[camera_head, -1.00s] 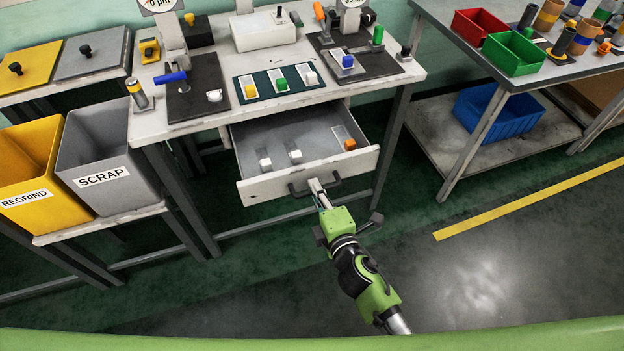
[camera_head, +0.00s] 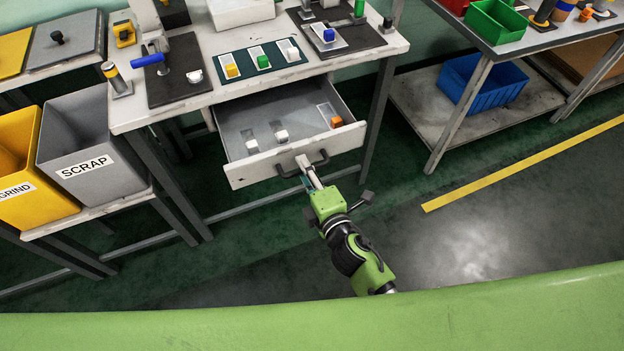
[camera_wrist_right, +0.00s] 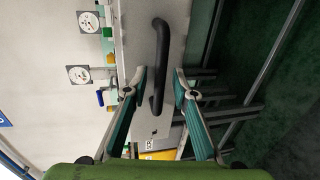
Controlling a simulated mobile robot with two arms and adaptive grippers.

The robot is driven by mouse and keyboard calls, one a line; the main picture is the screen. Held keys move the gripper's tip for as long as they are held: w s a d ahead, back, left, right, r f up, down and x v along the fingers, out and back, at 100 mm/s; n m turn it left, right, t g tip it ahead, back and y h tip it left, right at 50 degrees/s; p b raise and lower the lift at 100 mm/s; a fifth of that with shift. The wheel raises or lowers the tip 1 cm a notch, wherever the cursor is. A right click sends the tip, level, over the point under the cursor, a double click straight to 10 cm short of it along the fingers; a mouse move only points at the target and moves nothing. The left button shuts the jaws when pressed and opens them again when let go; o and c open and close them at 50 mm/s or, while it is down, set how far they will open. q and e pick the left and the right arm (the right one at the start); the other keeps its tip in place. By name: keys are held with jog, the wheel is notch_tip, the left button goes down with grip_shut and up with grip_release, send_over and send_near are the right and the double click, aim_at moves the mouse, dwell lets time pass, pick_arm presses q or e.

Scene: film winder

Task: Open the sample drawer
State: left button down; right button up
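The sample drawer (camera_head: 295,158) stands pulled out under the workbench, with its inside showing. In it are two white pieces (camera_head: 252,146) (camera_head: 281,135) and an orange piece (camera_head: 336,122). Its dark bar handle (camera_head: 322,158) is on the front panel and shows in the right wrist view (camera_wrist_right: 161,60). My right gripper (camera_head: 303,162) is at the handle. In the right wrist view, its two fingers (camera_wrist_right: 160,75) are apart, with the handle showing between them; I cannot tell whether they touch it. My left gripper is not in view.
The workbench (camera_head: 215,97) carries sample cards and instruments above the drawer. The grey SCRAP bin (camera_head: 92,185) and yellow REGRIND bin (camera_head: 22,205) stand to the left. A side table with a blue bin (camera_head: 485,85) below is on the right. Floor in front is clear.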

jog(key=v, duration=1.1)
jog(key=shift+s, duration=0.3)
jog(key=shift+d, duration=0.1)
jog(key=s+d+f+m+g+h, duration=0.1)
jog(key=s+d+f+m+g, duration=0.2)
jog(key=f, duration=0.7)
jog(key=s+d+f+m+g+h, duration=0.1)
jog(key=s+d+f+m+g, duration=0.2)
jog(key=f, duration=0.8)
jog(key=s+d+f+m+g+h, duration=0.1)
jog(key=s+d+f+m, duration=0.3)
jog(key=f, duration=0.6)
jog(key=s+d+f+m+g+h, duration=0.1)
jog(key=s+d+f+m+g, duration=0.2)
jog(key=s+f, duration=0.5)
jog(key=s+d+f+m+g, duration=0.3)
jog(key=s+f+m, duration=0.3)
jog(key=s, duration=0.9)
jog(key=shift+s+d+f+g+h, duration=0.4)
jog(key=shift+d+f, duration=0.4)
jog(key=shift+f, duration=0.05)
